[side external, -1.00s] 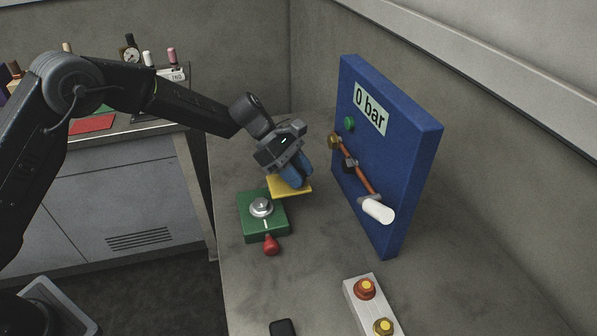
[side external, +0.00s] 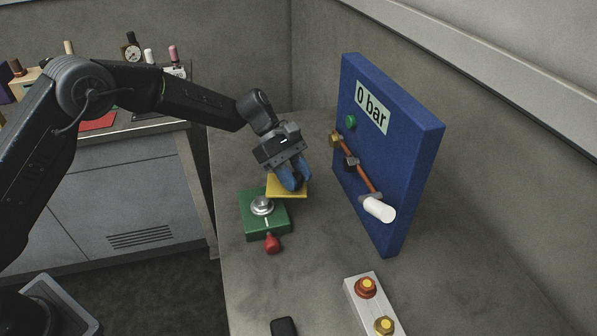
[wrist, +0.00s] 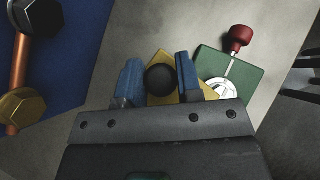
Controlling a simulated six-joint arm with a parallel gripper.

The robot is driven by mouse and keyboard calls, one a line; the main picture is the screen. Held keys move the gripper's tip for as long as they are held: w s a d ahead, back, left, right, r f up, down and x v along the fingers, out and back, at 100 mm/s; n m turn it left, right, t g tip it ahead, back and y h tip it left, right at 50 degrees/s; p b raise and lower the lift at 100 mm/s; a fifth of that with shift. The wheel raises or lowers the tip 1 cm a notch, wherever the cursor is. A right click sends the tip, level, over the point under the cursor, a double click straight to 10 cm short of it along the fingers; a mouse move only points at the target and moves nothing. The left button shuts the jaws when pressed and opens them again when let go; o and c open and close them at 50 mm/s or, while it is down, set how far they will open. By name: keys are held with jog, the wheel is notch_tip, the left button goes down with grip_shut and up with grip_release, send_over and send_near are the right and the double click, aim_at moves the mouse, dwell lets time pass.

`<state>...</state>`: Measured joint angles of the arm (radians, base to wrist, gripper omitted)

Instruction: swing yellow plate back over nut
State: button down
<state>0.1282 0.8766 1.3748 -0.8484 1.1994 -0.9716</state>
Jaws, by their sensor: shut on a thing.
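The yellow plate (side external: 288,194) sits at the back edge of the green block (side external: 267,222), beside the silver nut (side external: 262,205). The nut is uncovered on top of the block. My gripper (side external: 293,184) is over the plate with its blue fingers down. In the wrist view a round black knob (wrist: 160,80) stands on the yellow plate (wrist: 159,57), and my fingers (wrist: 158,70) are shut on it, one at each side. The nut (wrist: 221,88) shows right of the right finger, partly hidden by my gripper body.
A red knob (side external: 272,243) sticks out from the block's front. A blue panel (side external: 387,150) reading "0 bar", with a copper pipe and white handle (side external: 379,209), stands close on the right. A grey bar (side external: 372,308) with capped fittings lies in front. Bare bench lies between.

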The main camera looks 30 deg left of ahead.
aim_at(279, 196)
jog(key=s+m+g, duration=0.1)
jog(key=m, duration=0.1)
jog(key=s+m+g+y, duration=0.1)
jog(key=shift+a+m+g, duration=0.35)
jog(key=shift+m+g, duration=0.05)
jog(key=s+m+g+y, duration=0.1)
jog(key=a+m+g+y, duration=0.1)
jog(key=m, duration=0.1)
jog(key=shift+s+a+m, duration=0.1)
jog(key=shift+s+m, duration=0.2)
jog(key=shift+s, duration=0.1)
jog(key=a+m+y, duration=0.1)
jog(key=s+m+g+y, duration=0.1)
jog(key=m, duration=0.1)
jog(key=shift+s+a+m+y, duration=0.15)
jog(key=shift+a+m+y, duration=0.15)
jog(key=shift+a, duration=0.05)
jog(key=shift+s+a+m+g+y, duration=0.2)
jog(key=shift+a+m+y, duration=0.35)
jog(key=shift+m+y, duration=0.3)
jog(key=shift+s+a+m+g+y, duration=0.2)
jog(key=shift+a+m+y, duration=0.4)
jog(key=shift+m, duration=0.45)
jog(key=c, duration=0.8)
grip_release()
jog(key=shift+d, duration=0.1)
